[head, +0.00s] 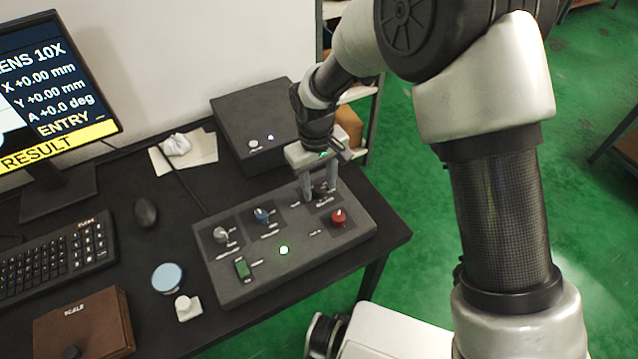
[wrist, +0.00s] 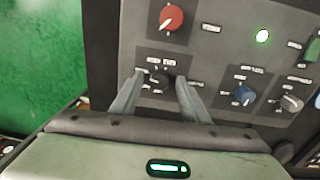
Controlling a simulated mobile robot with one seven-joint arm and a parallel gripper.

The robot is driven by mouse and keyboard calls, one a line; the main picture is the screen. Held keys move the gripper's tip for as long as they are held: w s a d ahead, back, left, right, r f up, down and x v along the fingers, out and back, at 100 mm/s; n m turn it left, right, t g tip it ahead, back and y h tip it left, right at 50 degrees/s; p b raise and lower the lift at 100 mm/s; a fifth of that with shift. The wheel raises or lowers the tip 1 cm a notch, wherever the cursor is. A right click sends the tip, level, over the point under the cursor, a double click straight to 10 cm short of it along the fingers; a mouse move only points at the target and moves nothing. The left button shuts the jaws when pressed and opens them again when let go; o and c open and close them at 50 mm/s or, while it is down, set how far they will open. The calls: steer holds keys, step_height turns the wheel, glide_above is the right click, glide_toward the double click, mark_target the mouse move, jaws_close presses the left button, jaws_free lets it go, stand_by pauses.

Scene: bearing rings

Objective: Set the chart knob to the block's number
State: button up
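The grey control panel (head: 300,262) lies on the black desk. A small black knob (wrist: 160,82) with several white labels around it sits on the panel. My gripper (head: 319,193) reaches down over this knob at the panel's far right. In the wrist view its two fingers (wrist: 159,82) stand apart on either side of the knob, with gaps showing. The labels are too small to read, so I cannot tell which knob is the chart knob. A small whitish block-like piece (head: 187,307) lies in front of the panel; no number on it is legible.
The panel also bears a red knob (head: 338,217), a blue knob (head: 262,215), a grey knob (head: 221,235), a lit button (head: 283,250) and a green switch (head: 242,268). A black box (head: 240,110) stands behind. A monitor (head: 50,90), keyboard (head: 55,255) and brown case (head: 85,330) are left.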

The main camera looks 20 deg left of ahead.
mark_target(317, 190)
steer(key=shift+r, duration=0.1)
step_height(317, 190, up, 17)
steer(key=p, duration=0.2)
steer(key=shift+s+a+p, duration=0.2)
steer(key=shift+s+p, duration=0.1)
steer(key=shift+r, duration=0.15)
